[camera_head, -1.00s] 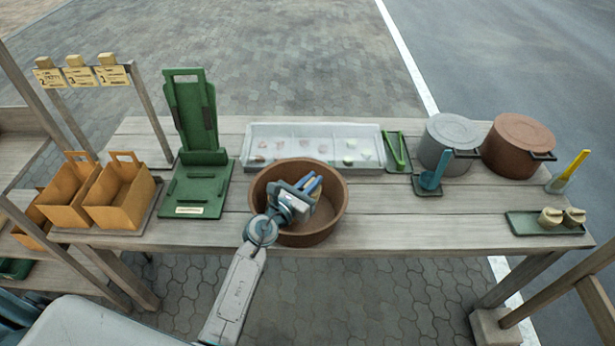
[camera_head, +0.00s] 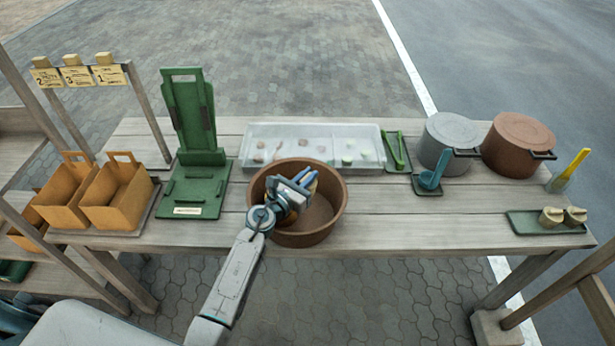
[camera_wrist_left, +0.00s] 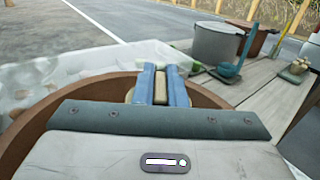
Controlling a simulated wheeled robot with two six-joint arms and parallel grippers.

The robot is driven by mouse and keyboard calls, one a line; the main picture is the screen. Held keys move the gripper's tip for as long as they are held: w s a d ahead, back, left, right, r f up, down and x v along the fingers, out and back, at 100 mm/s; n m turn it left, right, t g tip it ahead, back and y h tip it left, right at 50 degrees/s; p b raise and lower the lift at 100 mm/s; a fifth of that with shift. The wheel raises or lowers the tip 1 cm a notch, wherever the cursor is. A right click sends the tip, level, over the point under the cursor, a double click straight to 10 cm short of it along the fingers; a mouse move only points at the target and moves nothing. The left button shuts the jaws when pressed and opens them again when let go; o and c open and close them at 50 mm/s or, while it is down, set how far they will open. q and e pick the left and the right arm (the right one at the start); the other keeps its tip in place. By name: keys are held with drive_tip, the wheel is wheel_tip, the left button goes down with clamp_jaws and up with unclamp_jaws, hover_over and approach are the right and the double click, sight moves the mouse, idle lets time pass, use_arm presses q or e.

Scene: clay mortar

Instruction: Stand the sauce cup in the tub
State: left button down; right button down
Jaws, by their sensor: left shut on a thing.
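The brown round tub (camera_head: 333,212) stands at the front middle of the table; its rim also shows in the left wrist view (camera_wrist_left: 32,118). My left gripper (camera_head: 305,181) is inside the tub's outline, toward its left half. Its blue fingers (camera_wrist_left: 163,88) are shut on a small beige sauce cup (camera_wrist_left: 160,88), mostly hidden between them. In the head view a tan edge shows by the fingertips. I cannot tell whether the cup touches the tub's floor. My right gripper is not in view.
A clear compartment tray (camera_head: 375,132) lies behind the tub. Green tongs (camera_head: 394,150), a grey pot (camera_head: 448,136) and a brown pot (camera_head: 518,145) stand to the right. A green stand (camera_head: 195,190) and orange boxes (camera_head: 118,205) are left.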

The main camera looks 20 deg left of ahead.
use_arm(q)
drive_tip(key=shift+f+b, duration=0.45)
drive_tip(key=shift+f, duration=0.2)
drive_tip(key=c, duration=1.5)
unclamp_jaws()
drive_tip(key=shift+r, duration=0.1)
